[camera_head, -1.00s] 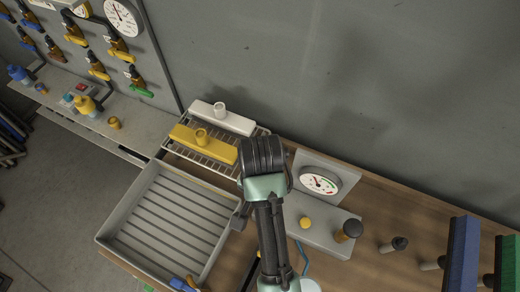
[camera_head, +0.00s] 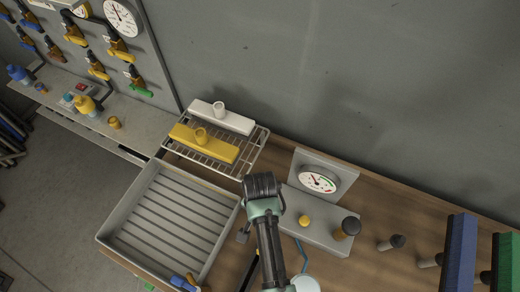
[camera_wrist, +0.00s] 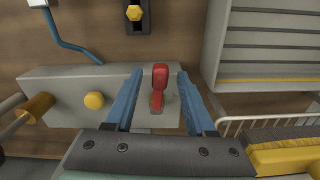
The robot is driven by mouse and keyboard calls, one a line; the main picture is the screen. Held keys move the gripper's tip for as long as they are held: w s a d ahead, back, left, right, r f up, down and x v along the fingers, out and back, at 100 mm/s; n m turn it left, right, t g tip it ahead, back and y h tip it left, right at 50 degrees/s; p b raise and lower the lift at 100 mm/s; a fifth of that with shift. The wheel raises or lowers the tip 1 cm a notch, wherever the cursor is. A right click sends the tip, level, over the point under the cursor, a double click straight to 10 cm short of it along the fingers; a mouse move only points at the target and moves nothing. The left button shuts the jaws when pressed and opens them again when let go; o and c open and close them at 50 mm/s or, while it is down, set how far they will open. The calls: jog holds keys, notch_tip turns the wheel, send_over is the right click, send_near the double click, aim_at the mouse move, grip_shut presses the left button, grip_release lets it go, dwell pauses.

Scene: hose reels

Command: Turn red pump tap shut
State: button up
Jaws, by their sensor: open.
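The red pump tap (camera_wrist: 159,80) stands on the end of a grey pump box (camera_wrist: 60,78) in the wrist view. Its red handle runs up and down in that picture, over a brass-coloured base. My gripper (camera_wrist: 159,72) is open, with one blue finger on each side of the tap and a gap to each. In the head view my wrist (camera_head: 264,190) covers the tap, and my fingers are hidden. The same pump box (camera_head: 325,235) shows to the right of my wrist, with a yellow knob (camera_head: 305,221) on top.
A round gauge (camera_head: 318,179) stands behind the pump box. A wire rack (camera_head: 245,155) holds a yellow part (camera_head: 205,146) and a white part (camera_head: 222,118). An empty grey tray (camera_head: 150,235) lies to the left. Blue and green upright blocks stand at the far right.

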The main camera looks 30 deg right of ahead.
grip_shut()
dwell(1.4)
